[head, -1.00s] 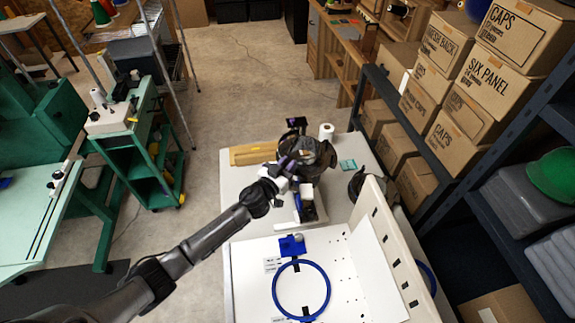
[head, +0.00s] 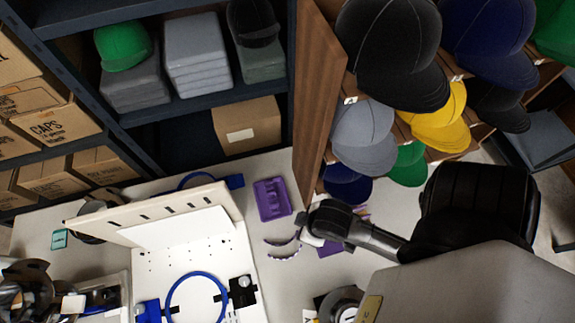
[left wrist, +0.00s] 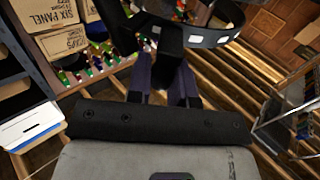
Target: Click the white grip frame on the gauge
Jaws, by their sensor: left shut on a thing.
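In the left wrist view my left gripper (left wrist: 164,92) has its two dark purple fingers shut on a black block (left wrist: 169,45). The block adjoins a curved dark band (left wrist: 196,38) with white rectangular patches. I cannot tell for certain whether this is the grip frame. I cannot clearly identify the gauge. My right gripper (head: 318,238) is over the table beside two curved pale strips (head: 282,248); its fingertips are unclear.
A white perforated board (head: 190,262) bears a blue ring (head: 196,298). A slotted panel (head: 165,213) stands behind it. A purple tray (head: 272,200) lies near the shelf. Hanging caps (head: 390,60) and a brown wooden side panel (head: 321,100) rise at the right.

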